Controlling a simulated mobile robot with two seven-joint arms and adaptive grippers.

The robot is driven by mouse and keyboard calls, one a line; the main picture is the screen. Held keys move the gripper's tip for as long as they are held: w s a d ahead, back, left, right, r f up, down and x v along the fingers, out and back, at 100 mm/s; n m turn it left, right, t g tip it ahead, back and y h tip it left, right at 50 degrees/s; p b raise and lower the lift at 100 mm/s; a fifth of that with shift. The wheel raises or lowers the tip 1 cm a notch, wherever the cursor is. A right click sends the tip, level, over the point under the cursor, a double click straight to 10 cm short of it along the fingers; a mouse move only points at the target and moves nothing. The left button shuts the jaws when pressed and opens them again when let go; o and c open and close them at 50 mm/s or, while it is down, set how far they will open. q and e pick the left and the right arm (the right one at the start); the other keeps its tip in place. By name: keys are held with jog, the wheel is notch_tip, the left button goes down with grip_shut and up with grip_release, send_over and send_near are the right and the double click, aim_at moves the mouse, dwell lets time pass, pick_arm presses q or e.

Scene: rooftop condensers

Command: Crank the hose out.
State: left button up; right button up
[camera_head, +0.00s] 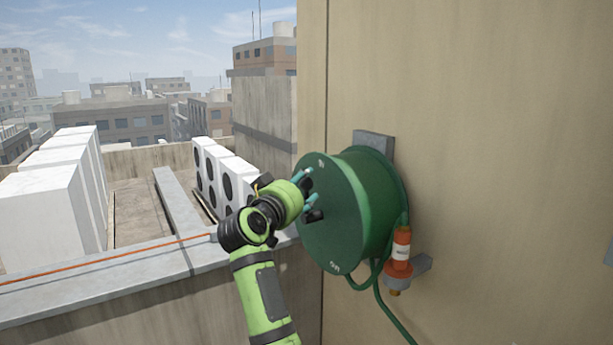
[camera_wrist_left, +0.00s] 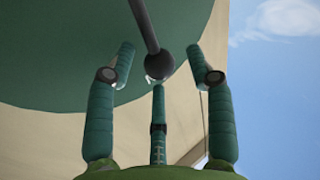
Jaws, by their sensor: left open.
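The green hose reel (camera_head: 335,225) is mounted on the tan wall, its round face turned toward the left. My left gripper (camera_head: 307,186) is at this face, with its three teal fingers spread and empty. In the left wrist view, the crank's grey rod (camera_wrist_left: 144,22) ends in a dark ball knob (camera_wrist_left: 158,63). The knob shows between the spread fingertips of my gripper (camera_wrist_left: 161,70), with one finger just below it; I cannot tell whether they touch. Green hose (camera_head: 388,315) hangs under the reel. My right gripper is not in view.

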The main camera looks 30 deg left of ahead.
pick_arm(q)
jog(key=shift+w+p, duration=0.4)
jog(key=shift+w, duration=0.75)
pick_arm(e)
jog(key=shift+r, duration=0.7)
pick_arm(q)
grip_shut()
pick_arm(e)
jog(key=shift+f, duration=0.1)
